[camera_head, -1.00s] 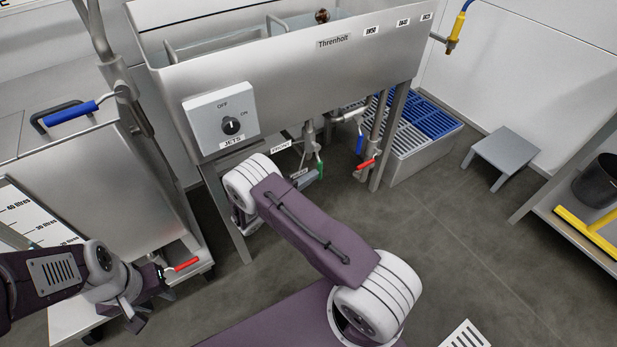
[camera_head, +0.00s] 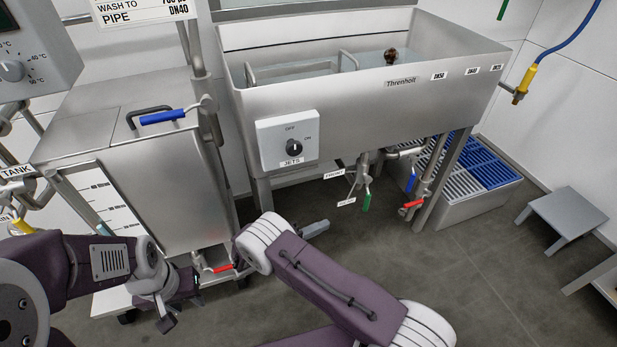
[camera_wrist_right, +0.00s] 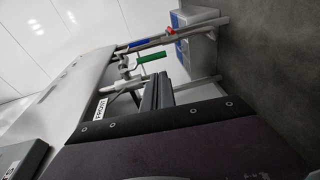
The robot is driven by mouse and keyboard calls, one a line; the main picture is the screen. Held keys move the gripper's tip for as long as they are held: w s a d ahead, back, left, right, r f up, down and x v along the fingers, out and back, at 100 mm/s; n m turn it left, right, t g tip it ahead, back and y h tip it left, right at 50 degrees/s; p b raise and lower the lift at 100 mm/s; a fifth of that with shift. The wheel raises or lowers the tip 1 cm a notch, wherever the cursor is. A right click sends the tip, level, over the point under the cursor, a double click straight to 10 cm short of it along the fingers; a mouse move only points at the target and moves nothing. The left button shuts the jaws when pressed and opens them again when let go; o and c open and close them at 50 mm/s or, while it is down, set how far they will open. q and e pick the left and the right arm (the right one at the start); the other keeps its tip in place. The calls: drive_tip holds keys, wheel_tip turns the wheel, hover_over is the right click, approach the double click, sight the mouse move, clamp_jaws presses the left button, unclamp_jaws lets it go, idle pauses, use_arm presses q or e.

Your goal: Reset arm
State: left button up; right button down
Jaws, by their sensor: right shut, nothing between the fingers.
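My left gripper (camera_head: 181,311) is at the lower left in the head view, low in front of the steel tank trolley. Its two dark fingers look apart, with nothing seen between them. My right arm reaches up from the bottom of the head view toward the trolley and sink. Its gripper (camera_head: 316,228) shows only as a grey tip beyond the wrist, over the floor in front of the sink. In the right wrist view its dark grey fingers (camera_wrist_right: 156,93) are shut together and empty. The wash sink (camera_head: 360,98) marked Threnholt stands ahead.
Under the sink are pipes with a green handle (camera_head: 367,202), a blue handle (camera_head: 411,182) and a red handle (camera_head: 412,204). The steel trolley (camera_head: 165,190) has a red valve handle (camera_head: 222,268) low down. A grey step stool (camera_head: 568,212) stands right. Floor between is clear.

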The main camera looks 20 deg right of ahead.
drive_tip(key=s+d+r+m+g+y, duration=0.1)
drive_tip(key=s+d+r+g+y, duration=0.1)
drive_tip(key=s+g+y, duration=0.25)
drive_tip(key=s+d+r+g+y, duration=0.2)
drive_tip(key=s+g+y, duration=0.15)
drive_tip(key=s, duration=0.25)
drive_tip(key=s+a+r+m+t+y, duration=0.2)
drive_tip(key=s+a+r+t+y, duration=0.25)
drive_tip(key=s+r+y, duration=0.35)
wheel_tip(320, 180, up, 34)
drive_tip(key=w+p, duration=0.1)
drive_tip(key=p, duration=3.6)
drive_tip(key=shift+w+r+y, duration=0.2)
drive_tip(key=shift+r+y, duration=0.05)
drive_tip(key=shift+y, duration=0.05)
